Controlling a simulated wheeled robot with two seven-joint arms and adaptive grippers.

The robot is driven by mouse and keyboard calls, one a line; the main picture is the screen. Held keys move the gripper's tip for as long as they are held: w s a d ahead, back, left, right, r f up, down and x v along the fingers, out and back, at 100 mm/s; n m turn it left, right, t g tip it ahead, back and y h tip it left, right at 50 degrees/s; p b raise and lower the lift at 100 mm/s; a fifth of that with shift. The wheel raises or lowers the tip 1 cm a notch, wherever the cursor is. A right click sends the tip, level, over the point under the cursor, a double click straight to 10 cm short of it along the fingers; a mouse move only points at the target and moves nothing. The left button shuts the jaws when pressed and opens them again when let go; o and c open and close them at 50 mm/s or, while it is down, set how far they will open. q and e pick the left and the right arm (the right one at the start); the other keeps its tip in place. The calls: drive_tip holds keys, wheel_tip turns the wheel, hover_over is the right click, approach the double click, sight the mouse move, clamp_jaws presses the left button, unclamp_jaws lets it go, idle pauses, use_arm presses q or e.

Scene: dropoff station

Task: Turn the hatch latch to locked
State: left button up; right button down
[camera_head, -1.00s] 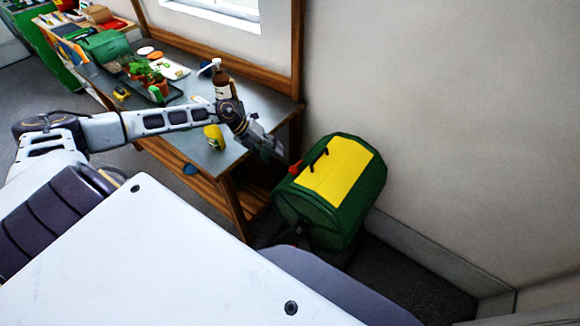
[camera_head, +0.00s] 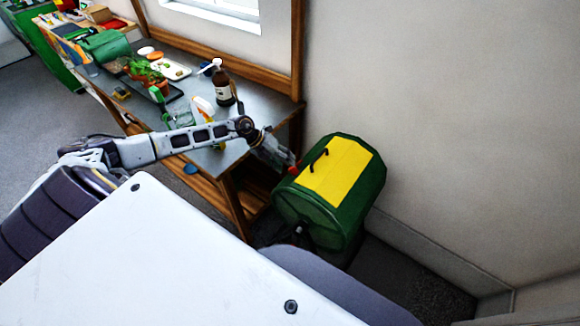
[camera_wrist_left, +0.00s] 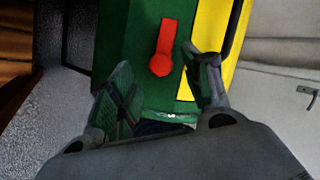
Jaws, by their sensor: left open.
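A green drum-shaped bin (camera_head: 340,215) with a yellow hatch (camera_head: 335,172) and black handle stands at the table's right end. The red hatch latch (camera_head: 294,171) shows as a small spot beside the hatch, partly hidden by my gripper. In the left wrist view the latch (camera_wrist_left: 166,38) is a red bar with a round knob at its near end, on green beside the yellow hatch (camera_wrist_left: 213,30). My left gripper (camera_head: 284,163) is open at the latch; in the wrist view its fingers (camera_wrist_left: 163,88) lie either side of and just short of the knob. Contact cannot be told.
A grey-topped wooden table (camera_head: 265,102) stands left of the bin, holding a brown pump bottle (camera_head: 223,90), a spray bottle (camera_head: 204,106) and potted plants (camera_head: 152,75). A wall rises behind and right of the bin. Dark floor (camera_head: 425,285) shows at the lower right.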

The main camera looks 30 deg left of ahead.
sight(291, 168)
use_arm(q)
drive_tip(key=shift+x, duration=1.9)
drive_tip(key=c, duration=1)
